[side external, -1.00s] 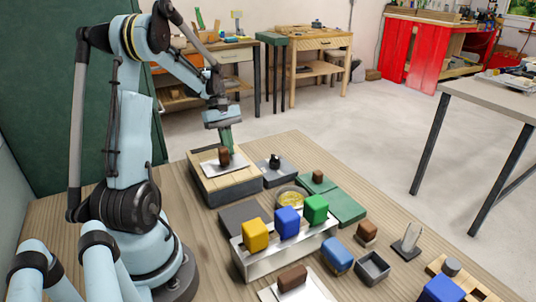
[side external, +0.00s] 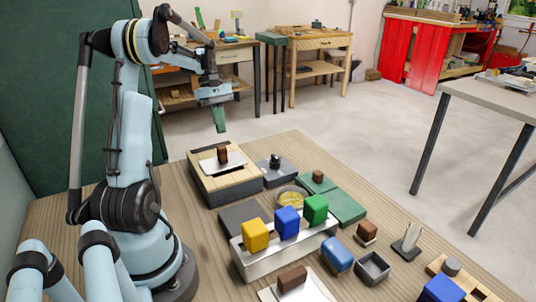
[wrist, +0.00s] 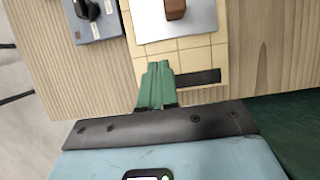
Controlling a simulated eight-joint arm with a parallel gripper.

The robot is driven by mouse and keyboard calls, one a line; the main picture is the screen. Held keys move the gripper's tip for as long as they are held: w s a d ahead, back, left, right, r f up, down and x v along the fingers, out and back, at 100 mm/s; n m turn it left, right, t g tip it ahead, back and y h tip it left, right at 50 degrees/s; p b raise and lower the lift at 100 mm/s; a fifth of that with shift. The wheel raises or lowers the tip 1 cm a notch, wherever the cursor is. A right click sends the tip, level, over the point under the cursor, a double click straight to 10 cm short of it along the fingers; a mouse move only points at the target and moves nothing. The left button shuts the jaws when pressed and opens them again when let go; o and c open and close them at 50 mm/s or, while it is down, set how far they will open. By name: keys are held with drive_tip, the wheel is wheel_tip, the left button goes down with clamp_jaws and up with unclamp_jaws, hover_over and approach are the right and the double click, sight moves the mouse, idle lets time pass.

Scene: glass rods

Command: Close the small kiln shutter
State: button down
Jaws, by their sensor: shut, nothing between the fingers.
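The small kiln (side external: 227,187) is a tan-tiled box with dark sides, and it also shows in the wrist view (wrist: 195,57). Its shutter (side external: 211,165) is a pale metal plate with a brown knob (side external: 223,155), lying on the kiln top. In the wrist view the shutter (wrist: 202,22) is at the top edge, partly cut off. A dark slot (wrist: 200,78) shows in the tiles, apart from the plate; my fingers hide part of it. My gripper (side external: 220,130) has green fingers, shut and empty, above the kiln and clear of the knob. It also shows in the wrist view (wrist: 158,66).
A grey box with a black knob (side external: 275,164) stands right beside the kiln. Green boxes (side external: 346,206), a rack with yellow, blue and green blocks (side external: 285,250) and a grey open box (side external: 373,267) stand nearer. Bare wooden table lies beyond the kiln.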

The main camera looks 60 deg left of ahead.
drive_tip(key=s+v, duration=0.2)
drive_tip(key=v, duration=0.8)
approach(222, 155)
drive_tip(key=a+f, duration=0.1)
drive_tip(key=w+a+f, duration=0.1)
drive_tip(key=a+f, duration=0.2)
drive_tip(key=a, duration=0.1)
drive_tip(key=shift+w+f, duration=0.25)
drive_tip(key=shift+f, duration=0.1)
drive_tip(key=d, duration=0.3)
drive_tip(key=shift+d, duration=0.5)
drive_tip(key=shift+d, duration=1.85)
